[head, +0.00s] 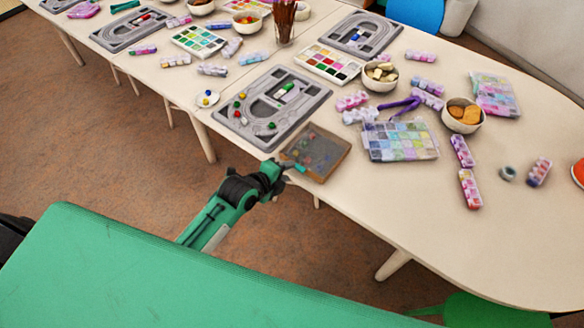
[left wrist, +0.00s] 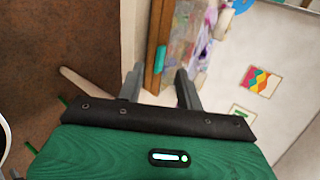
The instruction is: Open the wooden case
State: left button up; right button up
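The wooden case (head: 340,160) lies at the near edge of the table, a shallow brown box with small coloured beads showing through its top. I cannot tell whether that top is a clear lid. My left gripper (head: 284,171) is at its front left corner. In the left wrist view the left gripper (left wrist: 160,88) is open, with the case's wooden edge (left wrist: 166,22) showing between its fingers. A teal piece (left wrist: 160,60) is on that edge. I cannot tell whether the fingers touch it. My right gripper is not in view.
A grey bead board (head: 317,92) lies behind the case. A clear box of pastel beads (head: 401,155) and purple pliers (head: 397,106) are to its right. Bowls (head: 463,128) and bead tubes stand beyond.

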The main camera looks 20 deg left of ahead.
aim_at(296, 168)
pick_arm(q)
jog(key=x, duration=0.3)
jog(key=shift+w+f, duration=0.1)
jog(key=shift+w, duration=0.05)
jog(key=shift+w+d+f, duration=0.15)
jog(key=shift+w+f, duration=0.05)
jog(key=shift+w, duration=0.1)
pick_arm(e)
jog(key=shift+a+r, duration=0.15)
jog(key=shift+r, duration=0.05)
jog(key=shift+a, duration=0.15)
